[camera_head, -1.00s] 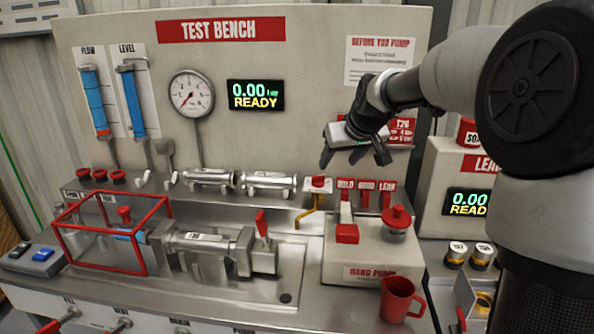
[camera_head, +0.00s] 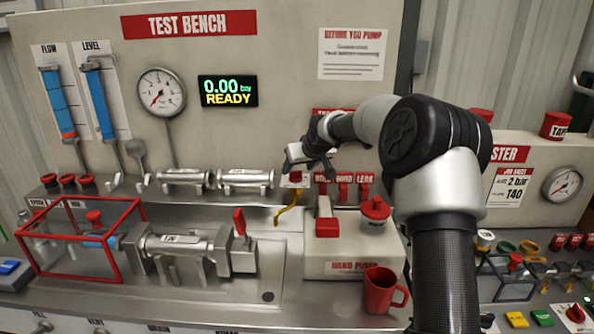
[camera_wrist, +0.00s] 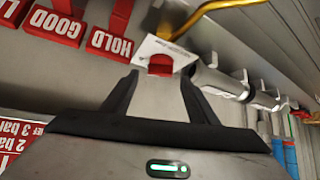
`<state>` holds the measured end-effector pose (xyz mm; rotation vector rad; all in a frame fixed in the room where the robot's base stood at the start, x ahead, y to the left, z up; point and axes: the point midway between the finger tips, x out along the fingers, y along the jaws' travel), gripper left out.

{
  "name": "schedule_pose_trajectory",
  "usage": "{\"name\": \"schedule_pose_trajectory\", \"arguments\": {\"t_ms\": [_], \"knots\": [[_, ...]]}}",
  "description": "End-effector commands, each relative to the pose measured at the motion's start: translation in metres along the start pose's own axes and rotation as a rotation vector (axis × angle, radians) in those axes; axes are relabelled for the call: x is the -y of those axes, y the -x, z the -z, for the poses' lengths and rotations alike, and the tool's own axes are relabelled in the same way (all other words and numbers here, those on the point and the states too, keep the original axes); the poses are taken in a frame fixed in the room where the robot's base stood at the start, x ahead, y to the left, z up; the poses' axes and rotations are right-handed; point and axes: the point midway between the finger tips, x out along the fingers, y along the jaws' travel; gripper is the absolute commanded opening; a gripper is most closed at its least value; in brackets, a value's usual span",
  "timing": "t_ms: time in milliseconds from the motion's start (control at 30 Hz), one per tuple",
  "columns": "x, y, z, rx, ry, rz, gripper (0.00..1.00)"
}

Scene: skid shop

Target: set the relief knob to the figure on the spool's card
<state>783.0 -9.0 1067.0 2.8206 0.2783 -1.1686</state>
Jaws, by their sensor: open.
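A small red knob (camera_head: 296,176) on a white plate sits at the back of the bench, above a bent yellow pipe. In the wrist view the knob (camera_wrist: 160,64) lies just beyond and between my fingertips; I cannot read its setting. My gripper (camera_head: 308,166) is open and empty above the knob, partly covering its plate; the fingers also show in the wrist view (camera_wrist: 160,82). The metal spool (camera_head: 190,243) lies in the bench fixture at left. Its small white card (camera_head: 180,239) is too small to read.
HOLD, GOOD and LEAK tags (camera_head: 343,178) hang right of the knob. The hand pump (camera_head: 352,245) and red jug (camera_head: 381,290) stand in front. A red cage (camera_head: 85,245) is at left. The display (camera_head: 228,91) reads 0.00 bar, READY. Silver cylinders (camera_head: 245,178) lie left of the knob.

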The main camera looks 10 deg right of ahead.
Motion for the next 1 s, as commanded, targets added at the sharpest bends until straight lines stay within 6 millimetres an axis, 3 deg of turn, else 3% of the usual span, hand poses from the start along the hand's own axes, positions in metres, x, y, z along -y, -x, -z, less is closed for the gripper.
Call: {"name": "schedule_pose_trajectory", "arguments": {"t_ms": [200,533,800,1000], "knots": [[0.000,-0.023,0.000,0.001,-0.001,0.001,0.54],[0.000,-0.026,0.000,0.000,-0.001,0.000,0.54],[0.000,-0.025,0.000,0.000,-0.001,0.000,0.13],[-0.001,-0.025,0.001,0.000,0.008,0.010,0.13]]}}
